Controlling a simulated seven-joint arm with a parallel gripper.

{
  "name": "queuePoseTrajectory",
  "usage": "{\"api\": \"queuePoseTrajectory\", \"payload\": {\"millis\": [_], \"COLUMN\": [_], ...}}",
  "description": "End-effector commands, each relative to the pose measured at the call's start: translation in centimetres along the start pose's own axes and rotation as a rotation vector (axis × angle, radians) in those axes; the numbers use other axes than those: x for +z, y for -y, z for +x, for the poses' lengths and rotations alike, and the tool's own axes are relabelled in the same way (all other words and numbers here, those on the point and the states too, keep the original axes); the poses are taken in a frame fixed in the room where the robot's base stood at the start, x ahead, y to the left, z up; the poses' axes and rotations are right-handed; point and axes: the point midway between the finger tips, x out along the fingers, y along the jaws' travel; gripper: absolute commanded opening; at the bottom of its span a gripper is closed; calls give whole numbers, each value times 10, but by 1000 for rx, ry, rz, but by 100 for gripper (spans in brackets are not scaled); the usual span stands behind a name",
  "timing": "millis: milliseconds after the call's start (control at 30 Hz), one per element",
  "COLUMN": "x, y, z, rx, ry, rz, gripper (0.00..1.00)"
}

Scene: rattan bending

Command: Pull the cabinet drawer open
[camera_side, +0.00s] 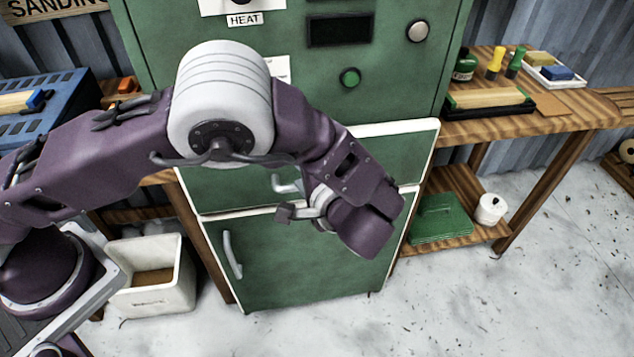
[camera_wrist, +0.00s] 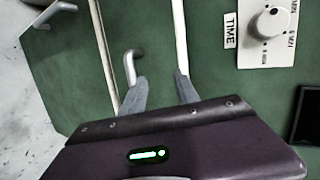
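The green cabinet drawer (camera_side: 225,190) has pale edges and sits between the control panel and the lower door; its front looks about level with the door, and my arm covers much of it. Its pale metal handle (camera_side: 287,185) shows just above my gripper in the side view. In the wrist view the drawer (camera_wrist: 150,30) is a green strip between two pale edges, with the curved handle (camera_wrist: 130,66) near its left edge. My gripper (camera_wrist: 160,88) has its two grey fingers apart, with nothing between them. The left finger's tip is close below the handle; I cannot tell whether they touch.
The lower cabinet door (camera_side: 310,265) has its own handle (camera_side: 231,255). A white bin (camera_side: 152,280) stands on the floor at left. A wooden bench (camera_side: 590,105) with tools is at right, with a green box (camera_side: 440,218) on its lower shelf. The floor in front is clear.

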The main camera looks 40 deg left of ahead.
Motion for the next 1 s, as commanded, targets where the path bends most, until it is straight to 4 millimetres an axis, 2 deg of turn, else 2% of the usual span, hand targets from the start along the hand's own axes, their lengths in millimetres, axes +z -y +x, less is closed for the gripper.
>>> {"api": "queuePoseTrajectory", "payload": {"millis": [33,100,233,333,500,633,933,967,1000], "x": [-10,-20,-30,-33,-40,-45,-46,-46,-46], "y": [-25,-49,-72,-73,-65,-61,-60,-60,-60], "z": [-1,-3,-6,4,37,55,61,61,61], "rx": [-70,-148,-217,-228,-225,-224,-223,-223,-223], "ry": [-59,-139,-221,-231,-227,-227,-228,-228,-228], "rz": [30,48,62,62,62,62,63,63,63], "gripper": [37,37,37,37,37,37,37,35,27]}}
